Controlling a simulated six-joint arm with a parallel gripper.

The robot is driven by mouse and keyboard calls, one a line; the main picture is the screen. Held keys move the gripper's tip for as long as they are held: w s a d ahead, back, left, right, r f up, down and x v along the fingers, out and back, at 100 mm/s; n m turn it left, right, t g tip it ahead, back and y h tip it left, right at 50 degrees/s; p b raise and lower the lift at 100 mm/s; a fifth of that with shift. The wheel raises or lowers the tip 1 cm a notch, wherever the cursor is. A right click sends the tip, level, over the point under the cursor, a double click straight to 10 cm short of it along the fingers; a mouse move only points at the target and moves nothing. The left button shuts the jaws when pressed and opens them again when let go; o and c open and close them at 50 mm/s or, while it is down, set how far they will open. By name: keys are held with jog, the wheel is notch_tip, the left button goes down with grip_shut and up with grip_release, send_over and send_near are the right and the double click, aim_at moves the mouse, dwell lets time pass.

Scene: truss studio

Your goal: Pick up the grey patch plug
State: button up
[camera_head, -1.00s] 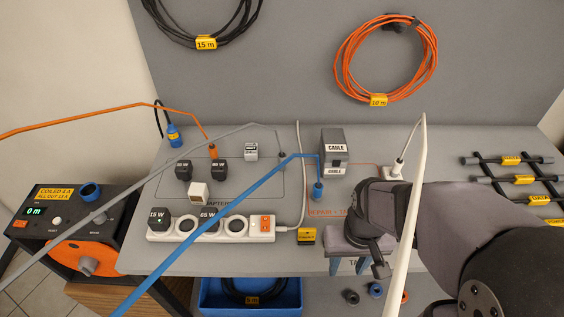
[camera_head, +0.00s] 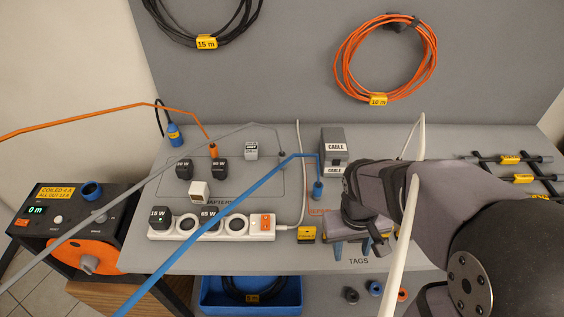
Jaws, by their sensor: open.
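The grey patch plug (camera_head: 282,154) stands upright on the grey table at the back, right of the white adapter. It is small, with a grey lead that runs up and then down to the lower left. My gripper (camera_head: 353,248) is open and empty, its blue-grey fingers pointing down over the front of the table by the TAGS label. It is apart from the plug, to its right and nearer the camera. My arm comes in from the right and hides part of the table.
A blue plug (camera_head: 318,190) and its blue lead stand between my gripper and the grey plug. A CABLE box (camera_head: 333,141) is behind. A white power strip (camera_head: 200,227) and several adapters lie left. An orange plug (camera_head: 212,151) and white leads also stand up.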

jog(key=w+d+r+n+h, duration=0.1)
jog(key=w+r+n+h, duration=0.15)
jog(key=w, duration=0.45)
jog(key=r+n+t+h+b, duration=0.2)
jog(key=n+t+h+b, duration=0.6)
jog(key=n, duration=1.5)
send_over(279, 159)
jog(key=s+a+b, duration=0.2)
jog(key=a, duration=0.1)
jog(key=t+y, duration=0.2)
jog(key=shift+s+d+f+p, duration=0.15)
jog(key=shift+f+p, duration=0.2)
jog(key=shift+f, duration=1.5)
jog(key=shift+s+d+f+p, duration=0.15)
jog(key=shift+f+p, duration=0.15)
jog(key=shift+f, duration=1.5)
jog(key=shift+p+x, duration=0.55)
jog(key=shift+x, duration=2.05)
jog(key=shift+f, duration=0.1)
grip_shut()
